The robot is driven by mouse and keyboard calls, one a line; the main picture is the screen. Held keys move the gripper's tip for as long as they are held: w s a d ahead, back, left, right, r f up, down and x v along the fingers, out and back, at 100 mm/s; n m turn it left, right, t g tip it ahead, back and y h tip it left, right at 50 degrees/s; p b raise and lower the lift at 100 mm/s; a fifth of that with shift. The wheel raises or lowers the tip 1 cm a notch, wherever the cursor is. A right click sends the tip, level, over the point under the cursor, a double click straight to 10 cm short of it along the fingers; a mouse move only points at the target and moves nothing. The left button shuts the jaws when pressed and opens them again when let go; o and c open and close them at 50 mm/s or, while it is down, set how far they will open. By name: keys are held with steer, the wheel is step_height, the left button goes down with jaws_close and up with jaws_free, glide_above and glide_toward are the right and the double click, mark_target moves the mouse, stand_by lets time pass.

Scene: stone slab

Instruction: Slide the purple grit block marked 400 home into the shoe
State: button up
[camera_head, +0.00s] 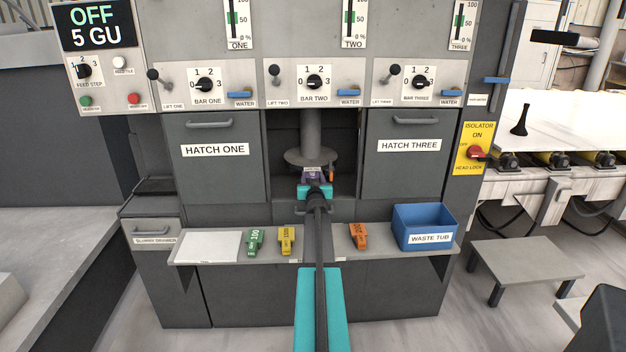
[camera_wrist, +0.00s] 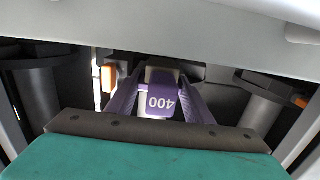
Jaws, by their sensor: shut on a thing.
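The purple block (camera_wrist: 160,103) marked 400 is in my gripper in the wrist view, its number upside down there. In the head view the purple block (camera_head: 313,175) sits below the round grey head disc (camera_head: 309,157) in the open middle bay. My gripper (camera_head: 315,191) reaches into the bay and is shut on the block. A finger lies along each side of it in the wrist view. A pale piece shows at the block's far end. The shoe is not clearly made out, and I cannot tell how far the block is seated.
A shelf (camera_head: 210,262) in front holds a green block (camera_head: 255,242), a yellow block (camera_head: 287,240), an orange block (camera_head: 358,236) and a blue waste tub (camera_head: 425,228). Hatch one (camera_head: 214,165) and hatch three (camera_head: 407,165) are shut. Orange parts (camera_wrist: 109,78) show beside the block.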

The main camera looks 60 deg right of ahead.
steer(key=shift+r, duration=0.1)
steer(key=o, duration=1.5)
steer(key=shift+v, duration=6.85)
steer(key=shift+c, duration=0.6)
